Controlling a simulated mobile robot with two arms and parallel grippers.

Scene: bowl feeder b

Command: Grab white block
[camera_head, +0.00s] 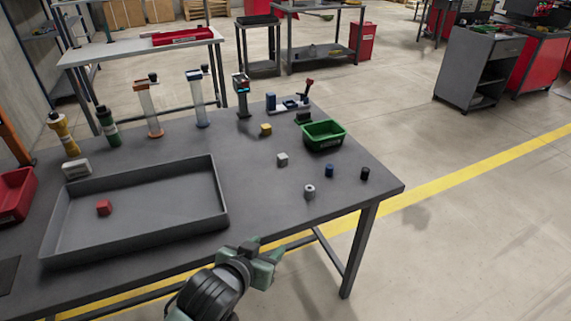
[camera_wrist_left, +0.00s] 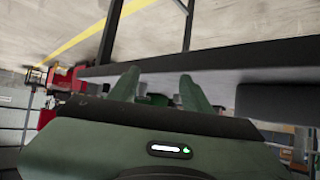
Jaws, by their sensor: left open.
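A small white block (camera_head: 282,159) sits on the dark grey table (camera_head: 262,190), right of the big grey tray. A pale grey-white piece with a dark hole in its top (camera_head: 309,191) stands nearer the table's front edge. My left gripper (camera_head: 262,249) is at the near side of the table, in front of the front edge and apart from both pieces. Its fingers are open and empty. In the left wrist view the two green fingers (camera_wrist_left: 157,88) point at the table edge, and the white block cannot be made out. My right gripper is not in view.
The grey tray (camera_head: 222,205) holds a red block (camera_head: 104,207). A green bin (camera_head: 323,134), a yellow block (camera_head: 266,129), a blue piece (camera_head: 329,170) and a black piece (camera_head: 365,173) stand around the white block. Several upright tubes line the back edge.

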